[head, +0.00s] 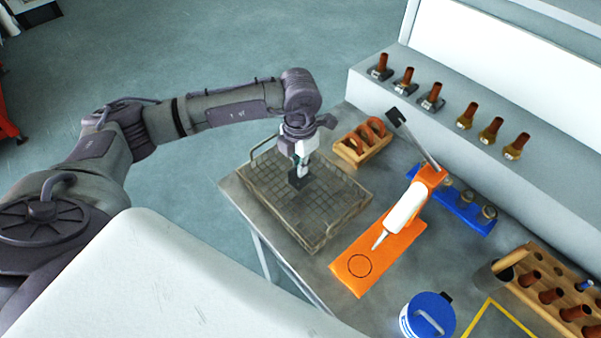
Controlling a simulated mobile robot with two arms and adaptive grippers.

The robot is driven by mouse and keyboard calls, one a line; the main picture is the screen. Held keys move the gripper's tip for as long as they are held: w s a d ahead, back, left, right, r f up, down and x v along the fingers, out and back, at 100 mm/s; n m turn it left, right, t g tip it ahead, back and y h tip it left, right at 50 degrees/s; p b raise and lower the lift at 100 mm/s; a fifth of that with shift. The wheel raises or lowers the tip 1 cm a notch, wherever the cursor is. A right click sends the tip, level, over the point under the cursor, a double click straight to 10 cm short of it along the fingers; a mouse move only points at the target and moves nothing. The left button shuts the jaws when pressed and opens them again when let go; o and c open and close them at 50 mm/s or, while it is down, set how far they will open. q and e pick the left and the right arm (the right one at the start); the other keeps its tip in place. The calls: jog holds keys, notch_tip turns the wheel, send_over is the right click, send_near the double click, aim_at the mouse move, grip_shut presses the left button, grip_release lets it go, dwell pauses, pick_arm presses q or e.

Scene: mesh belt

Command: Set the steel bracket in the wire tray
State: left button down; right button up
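The wire tray (337,225) is a brownish mesh basket with a raised rim and end handles, standing on the left part of the grey bench. My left gripper (301,171) points down over the far left half of the tray, inside its rim outline. A small dark block-like piece, which looks like the steel bracket (297,181), is at its fingertips, and the fingers look closed on it. I cannot tell whether the piece touches the tray floor. My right gripper is not in view.
A wooden rack with orange rings (363,142) stands close behind the tray. An orange stand (357,262) with a white tube (404,213) stands right of it. A blue holder (464,211), a blue-lidded tub (428,315) and a wooden rack (553,297) are farther right.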

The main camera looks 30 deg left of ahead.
pick_arm(q)
notch_tip(320, 180, down, 4)
jog(key=shift+r+p, duration=0.1)
jog(key=shift+p, duration=0.45)
jog(key=shift+f, duration=0.25)
jog(key=c, duration=1.3)
grip_release()
jog(key=shift+r, duration=0.1)
